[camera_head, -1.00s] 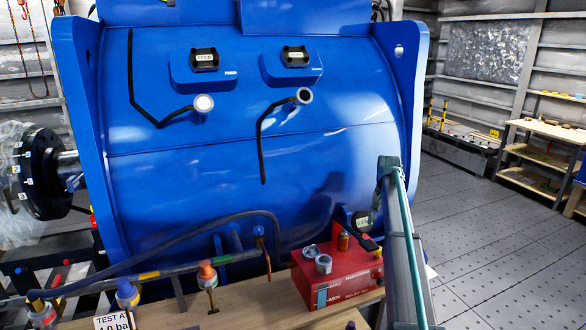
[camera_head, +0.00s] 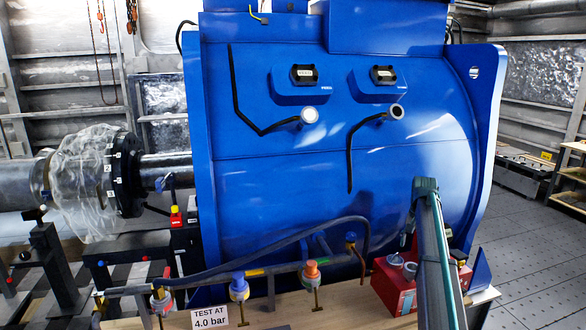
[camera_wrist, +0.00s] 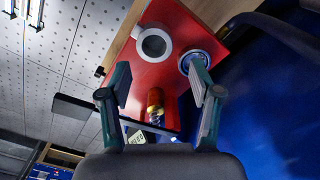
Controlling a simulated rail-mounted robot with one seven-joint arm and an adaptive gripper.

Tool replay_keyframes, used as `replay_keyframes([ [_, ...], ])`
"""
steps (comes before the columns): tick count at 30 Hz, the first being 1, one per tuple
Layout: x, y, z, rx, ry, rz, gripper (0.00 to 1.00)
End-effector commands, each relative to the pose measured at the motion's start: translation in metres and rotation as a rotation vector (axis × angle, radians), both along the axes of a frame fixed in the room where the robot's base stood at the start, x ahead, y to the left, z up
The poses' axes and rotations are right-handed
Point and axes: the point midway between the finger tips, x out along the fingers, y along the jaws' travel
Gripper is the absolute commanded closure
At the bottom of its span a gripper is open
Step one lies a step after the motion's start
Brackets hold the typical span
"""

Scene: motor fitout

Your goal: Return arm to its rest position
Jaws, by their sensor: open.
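My arm (camera_head: 440,265) rises at the lower right of the head view, in front of the blue motor housing (camera_head: 300,190) and a red box (camera_head: 393,288). It hides part of the box. In the wrist view my gripper (camera_wrist: 160,85) is open, with its two teal-edged fingers apart and nothing held between them. The red box (camera_wrist: 165,60) lies beyond the fingers there. It bears a white-rimmed round cup (camera_wrist: 154,43), a second ring-shaped part (camera_wrist: 194,60) and a brass fitting (camera_wrist: 155,105). The wrist picture does not settle the distance to them.
A pipe manifold with coloured valves (camera_head: 239,287) and a "TEST AT 4.0 bar" sign (camera_head: 210,314) stand on the wooden bench (camera_head: 275,316). A plastic-wrapped shaft (camera_head: 85,175) is at left. Open floor (camera_head: 525,240) and shelving (camera_head: 570,185) lie at right.

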Motion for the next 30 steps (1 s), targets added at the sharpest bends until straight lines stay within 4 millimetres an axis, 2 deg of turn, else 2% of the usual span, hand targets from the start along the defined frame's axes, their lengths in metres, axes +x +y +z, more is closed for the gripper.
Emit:
replay_keyframes([
  [1,0.005,-0.002,0.0,-0.014,-0.04,0.04,0.36],
  [3,-0.006,0.002,-0.006,-0.027,-0.076,0.076,0.36],
  [8,-0.025,0.011,-0.049,-0.033,-0.088,0.125,0.36],
  [14,-0.054,0.031,-0.11,-0.029,-0.074,0.18,0.36],
  [17,-0.076,0.047,-0.149,-0.023,-0.058,0.213,0.36],
  [24,-0.16,0.097,-0.263,0.004,0.011,0.312,0.36],
  [30,-0.242,0.138,-0.342,0.034,0.085,0.387,0.36],
])
